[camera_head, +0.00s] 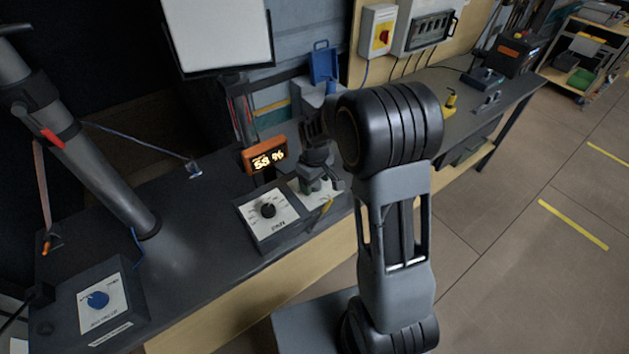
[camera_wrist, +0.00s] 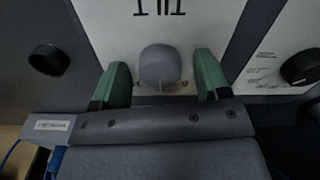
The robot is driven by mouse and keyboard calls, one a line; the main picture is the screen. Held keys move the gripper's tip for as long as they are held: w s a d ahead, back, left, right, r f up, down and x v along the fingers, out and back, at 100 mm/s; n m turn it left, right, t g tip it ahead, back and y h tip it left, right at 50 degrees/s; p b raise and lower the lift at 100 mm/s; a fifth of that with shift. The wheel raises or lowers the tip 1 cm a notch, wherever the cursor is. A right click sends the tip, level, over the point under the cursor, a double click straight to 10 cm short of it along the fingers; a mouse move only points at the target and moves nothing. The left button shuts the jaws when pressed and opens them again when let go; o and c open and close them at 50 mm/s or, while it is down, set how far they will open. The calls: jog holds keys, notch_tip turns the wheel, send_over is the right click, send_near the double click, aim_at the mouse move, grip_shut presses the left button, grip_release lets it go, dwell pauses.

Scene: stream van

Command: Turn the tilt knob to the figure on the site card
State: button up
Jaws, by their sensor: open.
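The tilt knob (camera_wrist: 160,66) is a grey round knob on a white panel (camera_wrist: 205,22) in the wrist view; dark lettering on the panel looks upside down. My gripper (camera_wrist: 162,72) is open, with one green finger on each side of the knob. Small gaps show between the fingers and the knob, so they look apart from it. In the head view my gripper (camera_head: 318,186) is over a small white panel (camera_head: 301,195) on the bench, and hides the knob there. I cannot make out a site card or the knob's pointer.
A box with a black dial (camera_head: 267,209) stands close left of my gripper. An orange lit display (camera_head: 265,157) stands behind it. A box with a blue knob (camera_head: 97,299) is at the bench's near left. A slanted grey tube (camera_head: 90,150) rises from the bench.

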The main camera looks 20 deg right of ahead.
jog(key=c, duration=0.9)
jog(key=shift+m, duration=0.3)
jog(key=m, duration=0.3)
jog(key=shift+m+b, duration=0.3)
jog(key=shift+m, duration=1.7)
jog(key=o, duration=0.9)
